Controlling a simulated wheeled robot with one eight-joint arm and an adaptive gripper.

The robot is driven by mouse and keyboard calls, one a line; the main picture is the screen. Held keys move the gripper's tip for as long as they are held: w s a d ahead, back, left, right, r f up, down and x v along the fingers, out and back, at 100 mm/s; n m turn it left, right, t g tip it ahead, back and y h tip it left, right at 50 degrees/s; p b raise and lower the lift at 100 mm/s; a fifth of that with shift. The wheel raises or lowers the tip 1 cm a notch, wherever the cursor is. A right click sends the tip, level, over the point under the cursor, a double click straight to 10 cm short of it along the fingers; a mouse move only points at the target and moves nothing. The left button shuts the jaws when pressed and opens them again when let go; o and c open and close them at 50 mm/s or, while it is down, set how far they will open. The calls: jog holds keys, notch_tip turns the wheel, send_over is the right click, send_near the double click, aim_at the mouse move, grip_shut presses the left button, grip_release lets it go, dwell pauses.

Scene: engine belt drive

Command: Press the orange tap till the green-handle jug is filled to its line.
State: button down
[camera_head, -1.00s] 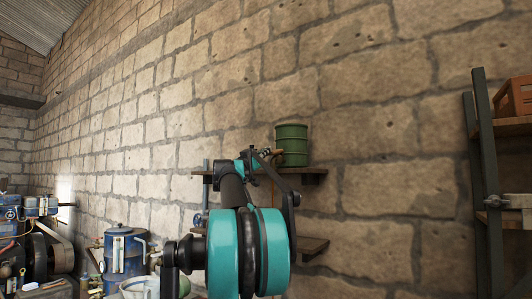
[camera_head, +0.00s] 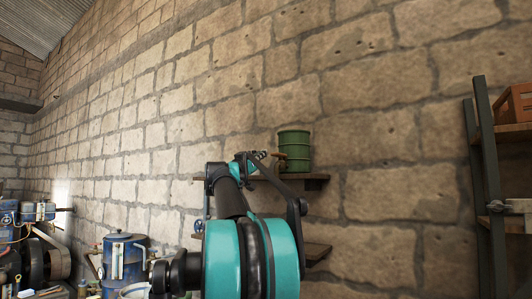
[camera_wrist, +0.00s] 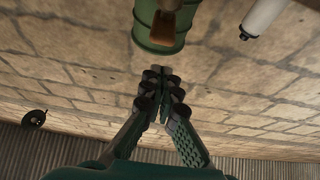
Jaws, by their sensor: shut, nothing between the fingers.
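A green drum (camera_head: 294,152) stands on a wall shelf; it also shows at the top of the wrist view (camera_wrist: 160,35). Its orange-brown tap (camera_wrist: 172,25) sticks out towards my gripper. My gripper (camera_wrist: 162,74) is shut and empty, its fingertips apart from the tap in the wrist view, with a gap between them. In the head view my gripper (camera_head: 248,160) is small beside the drum's left side, partly hidden by my own arm. I cannot make out the green-handle jug in either view.
A blue container (camera_head: 122,257) stands at the lower left. A rack (camera_head: 485,180) stands at the right. A white cylinder (camera_wrist: 264,15) is near the drum in the wrist view.

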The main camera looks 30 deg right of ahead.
jog(key=shift+f+v, duration=0.15)
jog(key=shift+v, duration=0.95)
jog(key=shift+f+v, duration=0.2)
jog(key=shift+v, duration=0.85)
jog(key=shift+w+d, duration=0.1)
jog(key=shift+d, duration=0.05)
